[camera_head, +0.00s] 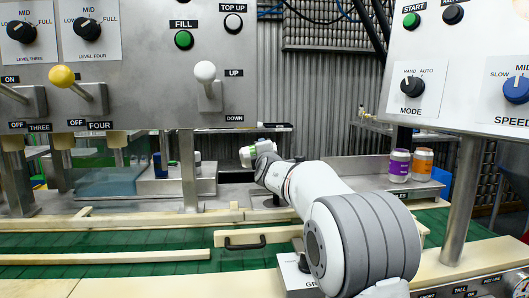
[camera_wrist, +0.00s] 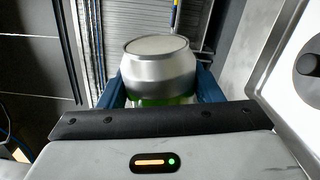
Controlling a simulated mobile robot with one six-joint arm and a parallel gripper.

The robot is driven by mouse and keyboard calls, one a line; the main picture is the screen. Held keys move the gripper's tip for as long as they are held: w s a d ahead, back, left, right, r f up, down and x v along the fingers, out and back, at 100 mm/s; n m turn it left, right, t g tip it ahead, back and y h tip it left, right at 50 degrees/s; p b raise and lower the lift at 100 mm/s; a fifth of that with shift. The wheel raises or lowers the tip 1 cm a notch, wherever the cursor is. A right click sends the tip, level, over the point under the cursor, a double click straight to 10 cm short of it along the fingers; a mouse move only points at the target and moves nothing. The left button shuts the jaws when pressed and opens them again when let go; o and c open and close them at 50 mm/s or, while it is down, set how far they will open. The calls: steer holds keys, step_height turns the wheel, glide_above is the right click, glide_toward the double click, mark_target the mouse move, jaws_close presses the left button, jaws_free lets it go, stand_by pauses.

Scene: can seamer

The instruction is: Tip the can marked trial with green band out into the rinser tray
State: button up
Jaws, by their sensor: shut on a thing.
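My gripper (camera_wrist: 160,92) is shut on a silver can with a green band (camera_wrist: 158,68). In the wrist view the can sits between the two blue fingers, its pale round end facing up in the picture. In the head view the can (camera_head: 246,156) is small and looks tilted at the end of my outstretched arm, above the back of the bench. Any trial marking is too small to read. The rinser tray is not clearly identifiable; a shallow blue-tinted tray (camera_head: 108,188) stands to the left of the can.
Control panels with knobs (camera_head: 205,71) hang in front on both sides. A green conveyor (camera_head: 150,268) with pale rails runs below my arm.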

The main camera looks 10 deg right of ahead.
step_height(320, 180, down, 5)
steer(key=m+b, duration=0.4)
steer(key=m, duration=0.1)
steer(key=m+b, duration=0.2)
steer(key=b, duration=0.1)
steer(key=shift+d+r+m, duration=0.25)
steer(key=shift+d+m, duration=0.1)
steer(key=shift+m, duration=0.05)
steer(key=shift+d+r+m+b, duration=0.25)
steer(key=shift+d+m+b, duration=0.05)
steer(key=shift+m+b, duration=0.75)
steer(key=m, duration=0.1)
steer(key=m+b, duration=0.1)
steer(key=d+m, duration=0.1)
steer(key=m, duration=0.1)
steer(key=shift+r, duration=0.4)
steer(key=shift+c, duration=0.3)
steer(key=m, duration=0.1)
steer(key=m+b, duration=0.1)
steer(key=m, duration=0.1)
steer(key=shift+d+r, duration=0.2)
steer(key=shift+d, duration=0.15)
steer(key=shift+m, duration=0.35)
step_height(320, 180, down, 4)
steer(key=b, duration=0.4)
steer(key=shift+f, duration=0.1)
steer(key=shift+s+r, duration=0.1)
steer(key=shift+r, duration=0.1)
